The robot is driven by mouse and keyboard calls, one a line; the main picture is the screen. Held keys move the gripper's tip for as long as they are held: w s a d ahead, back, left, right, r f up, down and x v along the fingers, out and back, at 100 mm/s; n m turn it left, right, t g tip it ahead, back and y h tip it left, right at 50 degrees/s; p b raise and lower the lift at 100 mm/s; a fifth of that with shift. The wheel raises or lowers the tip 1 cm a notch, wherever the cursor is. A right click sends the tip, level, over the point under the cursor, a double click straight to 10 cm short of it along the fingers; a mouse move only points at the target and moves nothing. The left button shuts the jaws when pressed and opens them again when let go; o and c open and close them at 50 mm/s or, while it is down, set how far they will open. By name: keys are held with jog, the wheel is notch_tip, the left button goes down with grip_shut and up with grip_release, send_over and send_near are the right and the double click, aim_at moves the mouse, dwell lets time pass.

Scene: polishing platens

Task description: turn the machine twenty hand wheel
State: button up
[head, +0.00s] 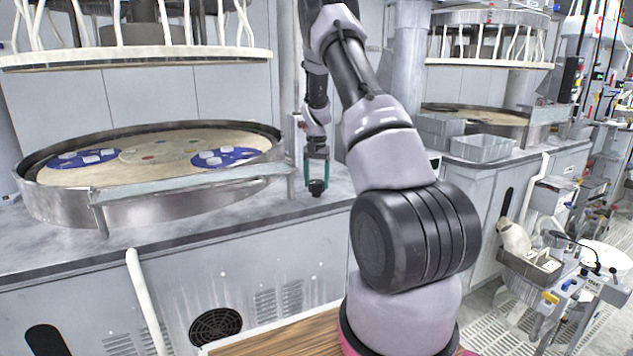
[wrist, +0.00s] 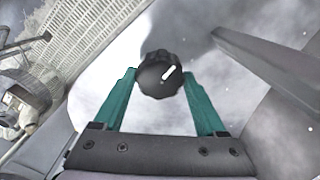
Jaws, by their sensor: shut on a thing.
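The hand wheel (wrist: 158,76) is a small black knob with a scalloped rim and a white mark pointing to the upper right in the wrist view. In the head view the hand wheel (head: 316,188) stands on the grey machine top, right of the round platen. My gripper (wrist: 159,84) has two green fingers, one on each side of the knob, and is shut on it. In the head view my gripper (head: 316,172) points down over the knob. The fingertips' far sides are hidden.
A large round platen with a metal rim (head: 140,207) is at the left, with blue discs on it. A metal rail (head: 190,184) runs beside my gripper. Grey bins (head: 484,148) stand farther right. A cart with tools (head: 560,285) is at the far right.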

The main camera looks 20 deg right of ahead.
aim_at(317, 181)
jog(key=shift+m, duration=1.1)
jog(key=o, duration=1.3)
jog(key=shift+r, duration=0.1)
notch_tip(317, 181, up, 11)
jog(key=shift+f, duration=0.2)
